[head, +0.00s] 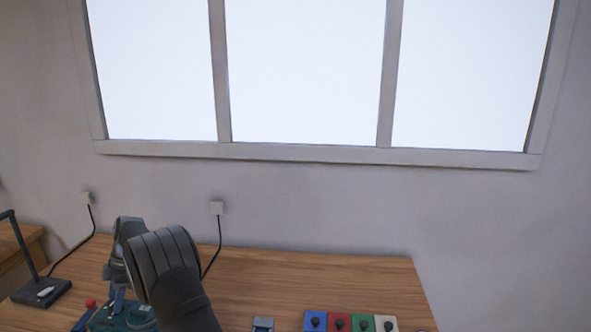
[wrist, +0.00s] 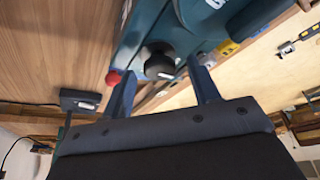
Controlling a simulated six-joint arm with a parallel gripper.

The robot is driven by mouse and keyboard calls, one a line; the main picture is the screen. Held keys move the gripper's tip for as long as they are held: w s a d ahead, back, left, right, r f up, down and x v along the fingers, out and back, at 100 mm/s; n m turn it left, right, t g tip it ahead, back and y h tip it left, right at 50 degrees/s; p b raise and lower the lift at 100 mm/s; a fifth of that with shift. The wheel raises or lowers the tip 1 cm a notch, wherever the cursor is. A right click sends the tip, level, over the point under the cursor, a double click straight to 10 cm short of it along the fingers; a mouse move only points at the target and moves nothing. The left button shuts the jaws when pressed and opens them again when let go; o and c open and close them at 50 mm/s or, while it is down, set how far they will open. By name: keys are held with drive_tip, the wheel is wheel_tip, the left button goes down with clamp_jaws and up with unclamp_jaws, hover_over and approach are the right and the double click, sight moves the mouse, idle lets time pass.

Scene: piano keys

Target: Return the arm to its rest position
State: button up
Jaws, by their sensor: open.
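My gripper (wrist: 163,68) is open in the wrist view, its two dark blue fingers apart with nothing held between them. A black knob on a teal device (wrist: 135,45) shows between and beyond the fingers; I cannot tell whether they touch it. In the head view my arm reaches up from the bottom left and bends over the same teal device (head: 128,316); the fingers are mostly hidden there.
A small grey block (head: 263,324) sits left of the keys. A red knob (head: 90,303) is beside the teal device. A dark lamp (head: 40,292) stands at the left edge. The wooden table (head: 320,280) is clear behind the keys, up to the wall.

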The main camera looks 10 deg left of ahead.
idle(0.4)
drive_tip(key=v, duration=1.7)
drive_tip(key=x, duration=1.7)
drive_tip(key=shift+s+f, duration=0.1)
drive_tip(key=shift+f, duration=0.1)
drive_tip(key=shift+r+m+y, duration=0.15)
drive_tip(key=shift+m+y, duration=0.15)
drive_tip(key=shift+m, duration=0.6)
drive_tip(key=m+t, duration=0.1)
drive_tip(key=m, duration=0.1)
drive_tip(key=m+t, duration=0.1)
drive_tip(key=m, duration=0.3)
drive_tip(key=shift+s+d+t+y, duration=0.1)
drive_tip(key=shift+s+t+y, duration=0.15)
drive_tip(key=shift+t+y, duration=0.15)
drive_tip(key=m, duration=0.2)
drive_tip(key=m+t, duration=0.1)
drive_tip(key=m, duration=0.1)
drive_tip(key=shift+s+m+t, duration=0.15)
drive_tip(key=shift+m+t, duration=0.15)
drive_tip(key=shift+s+m+t+h, duration=0.15)
drive_tip(key=shift+m+t, duration=0.3)
drive_tip(key=shift+m, duration=0.7)
drive_tip(key=shift+w+m+t+h, duration=0.1)
drive_tip(key=shift+m+t+h, duration=0.25)
drive_tip(key=shift+m, duration=0.8)
